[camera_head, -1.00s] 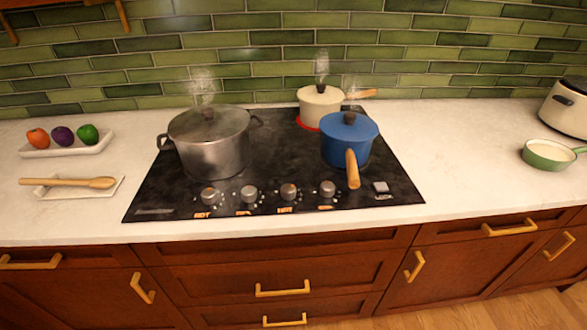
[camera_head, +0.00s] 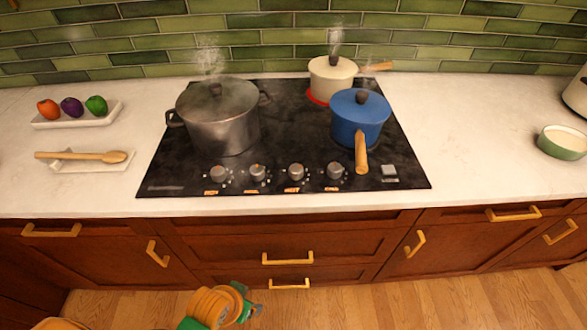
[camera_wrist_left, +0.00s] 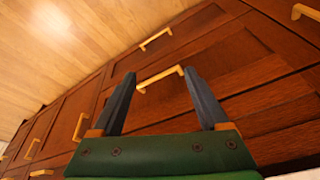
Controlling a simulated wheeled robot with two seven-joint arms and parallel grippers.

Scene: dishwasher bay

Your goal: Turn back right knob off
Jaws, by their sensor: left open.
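Several round grey knobs sit in a row along the front edge of the black cooktop (camera_head: 290,130): the leftmost knob (camera_head: 219,174), second knob (camera_head: 258,172), third knob (camera_head: 296,172) and rightmost knob (camera_head: 335,171). Orange lettering glows below them, too small to read surely; which knob serves the back right burner is not clear. The back right burner (camera_head: 314,98) glows red under a steaming cream pot (camera_head: 332,82). My left gripper (camera_head: 250,299) is low in front of the drawers, below the knobs. In the left wrist view its open, empty fingers (camera_wrist_left: 158,73) face drawer fronts. My right gripper is not in view.
A large steaming steel pot (camera_head: 218,122) stands at left on the cooktop. A blue pot (camera_head: 359,120) stands at right, its wooden handle (camera_head: 361,155) reaching forward near the rightmost knob. Drawer handles (camera_head: 287,258) project below the counter (camera_head: 480,150).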

